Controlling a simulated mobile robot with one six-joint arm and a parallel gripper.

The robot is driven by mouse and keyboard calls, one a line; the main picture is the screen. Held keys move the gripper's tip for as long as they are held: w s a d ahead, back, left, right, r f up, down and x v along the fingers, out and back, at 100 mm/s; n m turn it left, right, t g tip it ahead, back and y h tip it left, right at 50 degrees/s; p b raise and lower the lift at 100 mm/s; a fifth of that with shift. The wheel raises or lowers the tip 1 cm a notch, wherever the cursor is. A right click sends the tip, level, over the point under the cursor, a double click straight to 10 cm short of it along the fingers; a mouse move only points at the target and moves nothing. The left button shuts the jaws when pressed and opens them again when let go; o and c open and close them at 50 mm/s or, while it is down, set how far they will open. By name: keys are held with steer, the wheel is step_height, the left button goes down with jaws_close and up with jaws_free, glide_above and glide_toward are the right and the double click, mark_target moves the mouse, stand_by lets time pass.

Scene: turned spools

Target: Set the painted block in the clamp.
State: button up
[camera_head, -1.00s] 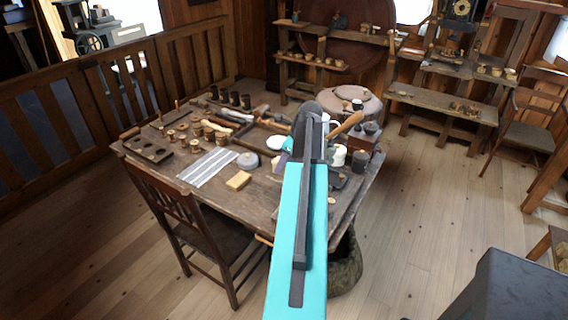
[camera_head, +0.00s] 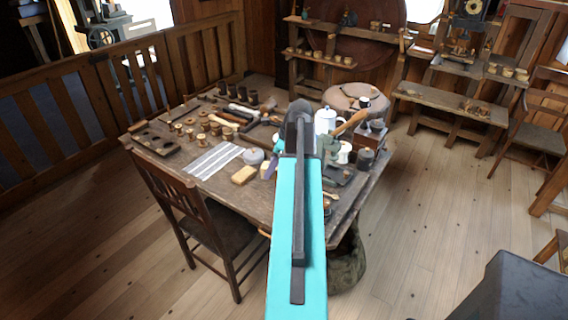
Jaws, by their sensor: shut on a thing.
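My arm stretches over the table (camera_head: 262,212), and its dark wrist joint hides much of what lies beyond. A small teal part of my gripper (camera_head: 276,154) shows just left of the wrist. Below it is a small purple piece, which looks like the painted block (camera_head: 270,169), held in the shut jaws. The fingertips are too small to make out, and I cannot tell whether the piece touches the table. I cannot pick out the clamp for certain; a grey-green shape (camera_head: 328,146) shows partly to the right of the wrist.
A yellow block (camera_head: 244,174), a round grey object (camera_head: 254,156) and a striped cloth (camera_head: 213,160) lie left of my gripper. Several spools stand further left. A white pot (camera_head: 325,121) and a box grinder (camera_head: 370,136) stand right. A chair (camera_head: 203,222) is at the near side.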

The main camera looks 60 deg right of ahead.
steer(key=w+a+r+n+g+y, duration=0.15)
steer(key=w+a+n, duration=0.55)
steer(key=a, duration=1)
steer(key=w+a+r+n+g, duration=0.1)
steer(key=w+a+n+g, duration=0.2)
steer(key=w+a+n, duration=0.9)
steer(key=w+a+r+n+g, duration=0.2)
steer(key=w+a, duration=0.1)
steer(key=a, duration=1.8)
step_height(320, 180, down, 11)
steer(key=b, duration=1)
steer(key=shift+a+r, duration=0.2)
steer(key=shift+a, duration=0.1)
steer(key=shift+s+g, duration=0.15)
steer(key=shift+g, duration=0.1)
